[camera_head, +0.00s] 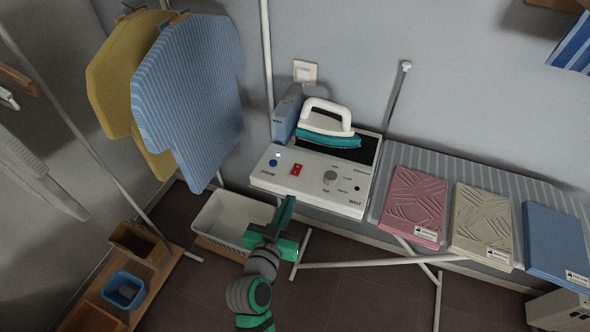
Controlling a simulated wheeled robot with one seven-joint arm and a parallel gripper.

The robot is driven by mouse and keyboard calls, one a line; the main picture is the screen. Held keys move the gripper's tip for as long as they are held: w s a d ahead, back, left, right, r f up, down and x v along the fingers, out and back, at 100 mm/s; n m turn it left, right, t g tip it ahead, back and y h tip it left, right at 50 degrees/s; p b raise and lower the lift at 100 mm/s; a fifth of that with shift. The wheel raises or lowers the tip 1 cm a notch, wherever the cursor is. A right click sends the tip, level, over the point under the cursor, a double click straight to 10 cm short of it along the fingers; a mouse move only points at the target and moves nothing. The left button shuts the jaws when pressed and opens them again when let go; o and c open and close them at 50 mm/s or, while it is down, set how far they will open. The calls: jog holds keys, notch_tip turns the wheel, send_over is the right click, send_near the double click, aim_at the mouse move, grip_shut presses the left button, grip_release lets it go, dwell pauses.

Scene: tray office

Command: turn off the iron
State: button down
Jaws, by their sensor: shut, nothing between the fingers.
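The iron (327,125), with a white handle and teal body, rests on the dark pad on top of a white base unit (275,180). The unit's sloped front panel carries a red rocker switch (296,169), a blue button (274,161) at its left, and a grey round knob (330,176) to the right. Small labels sit by the controls; most are too small to read. My gripper (289,202) is shut and empty, just in front of the unit's lower front edge, below the red switch. Whether it touches the unit cannot be told.
A striped ironing board (460,165) holds pink (413,205), cream (483,222) and blue (556,240) folded items at right. A blue box (286,112) stands left of the iron. A white basket (232,218) sits below left. Hanging shirts (190,95) are at upper left.

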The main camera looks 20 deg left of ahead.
notch_tip(320, 180, up, 5)
jog(key=w+a+m+h, duration=0.1)
jog(key=w+a, duration=0.1)
jog(key=shift+a+m, duration=0.3)
jog(key=shift+a, duration=0.05)
jog(key=shift+a, duration=0.15)
send_over(295, 174)
jog(key=s, duration=0.1)
jog(key=shift+f, duration=0.6)
jog(key=shift+w+f, duration=0.25)
jog(key=shift+f, duration=0.9)
jog(key=shift+w+f, duration=0.15)
jog(key=shift+f, duration=0.75)
